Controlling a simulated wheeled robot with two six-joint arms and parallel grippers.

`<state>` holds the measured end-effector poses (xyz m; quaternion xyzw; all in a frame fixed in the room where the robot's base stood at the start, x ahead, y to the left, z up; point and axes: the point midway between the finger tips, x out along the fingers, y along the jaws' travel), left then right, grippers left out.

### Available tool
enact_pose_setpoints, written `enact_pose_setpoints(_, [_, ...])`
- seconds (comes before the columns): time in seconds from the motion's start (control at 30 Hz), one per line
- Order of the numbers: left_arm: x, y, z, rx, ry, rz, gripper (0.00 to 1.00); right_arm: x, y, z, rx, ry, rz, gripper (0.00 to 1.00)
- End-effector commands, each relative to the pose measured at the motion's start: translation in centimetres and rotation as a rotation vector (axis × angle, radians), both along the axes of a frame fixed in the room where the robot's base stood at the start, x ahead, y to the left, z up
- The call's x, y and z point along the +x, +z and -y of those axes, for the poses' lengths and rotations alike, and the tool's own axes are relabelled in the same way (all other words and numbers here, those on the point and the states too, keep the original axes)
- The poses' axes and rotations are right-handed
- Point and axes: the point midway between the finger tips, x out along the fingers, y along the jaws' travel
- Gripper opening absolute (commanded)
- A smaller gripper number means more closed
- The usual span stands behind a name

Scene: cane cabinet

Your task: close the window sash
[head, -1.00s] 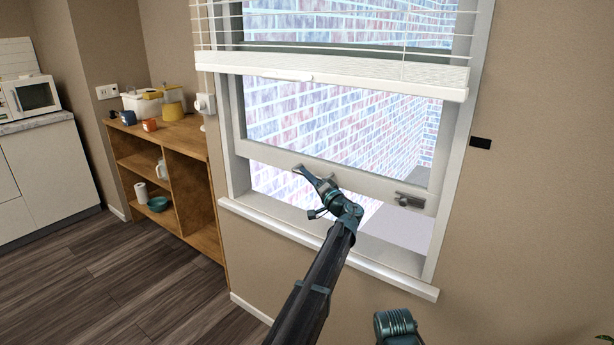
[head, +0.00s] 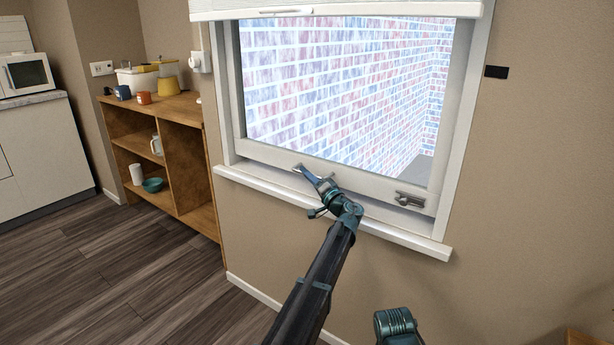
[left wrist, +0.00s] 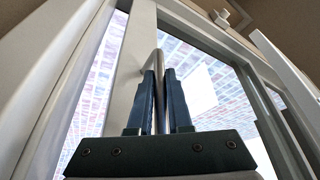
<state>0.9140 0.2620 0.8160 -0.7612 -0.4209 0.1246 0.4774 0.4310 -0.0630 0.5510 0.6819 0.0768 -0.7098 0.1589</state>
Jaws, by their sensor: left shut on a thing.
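The window sash (head: 378,187) is a white frame around glass, sitting low in its window frame. Its bottom rail is close above the sill (head: 400,237), and no brick shows beneath the rail. I cannot tell whether it touches the sill. My left gripper (head: 304,172) reaches up to the left handle on the bottom rail. In the left wrist view, its two dark fingers (left wrist: 161,95) are shut around the grey metal handle (left wrist: 159,62). A second handle (head: 410,199) sits free on the rail's right side.
A white blind (head: 350,10) hangs across the top of the window. A wooden shelf unit (head: 165,150) with mugs and bowls stands to the left, beyond it a white cabinet (head: 45,150) with a microwave (head: 25,73). The floor at lower left is clear.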

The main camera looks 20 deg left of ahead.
Motion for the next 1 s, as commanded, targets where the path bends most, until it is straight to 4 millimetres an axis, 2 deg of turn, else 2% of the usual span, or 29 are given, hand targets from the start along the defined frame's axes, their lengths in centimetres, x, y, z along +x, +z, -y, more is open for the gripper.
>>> enact_pose_setpoints(0.2, [0.0, 0.1, 0.1, -0.001, -0.001, 0.000, 0.00, 0.0, 0.1, 0.0, 0.000, 0.000, 0.000, 0.50])
enact_pose_setpoints(0.23, [0.0, 0.1, 0.1, -0.001, -0.001, 0.000, 0.23, 0.0, 0.1, 0.0, 0.000, 0.000, 0.000, 0.50])
enact_pose_setpoints(0.37, [0.0, 0.1, 0.1, -0.001, 0.000, 0.001, 0.46, 0.0, 0.1, 0.0, 0.000, 0.000, 0.000, 0.50])
enact_pose_setpoints(0.73, [-0.3, -0.1, 0.4, 0.001, -0.001, 0.000, 0.47, 0.0, -0.1, 0.0, 0.000, 0.000, 0.000, 0.50])
enact_pose_setpoints(0.87, [-1.5, -0.6, 1.7, 0.000, -0.002, 0.000, 0.47, 0.0, -0.6, 0.0, 0.000, 0.001, 0.000, 0.50])
enact_pose_setpoints(1.0, [-3.5, -1.3, 4.1, 0.000, -0.004, 0.000, 0.47, 0.0, -1.3, 0.0, 0.001, 0.002, 0.000, 0.50])
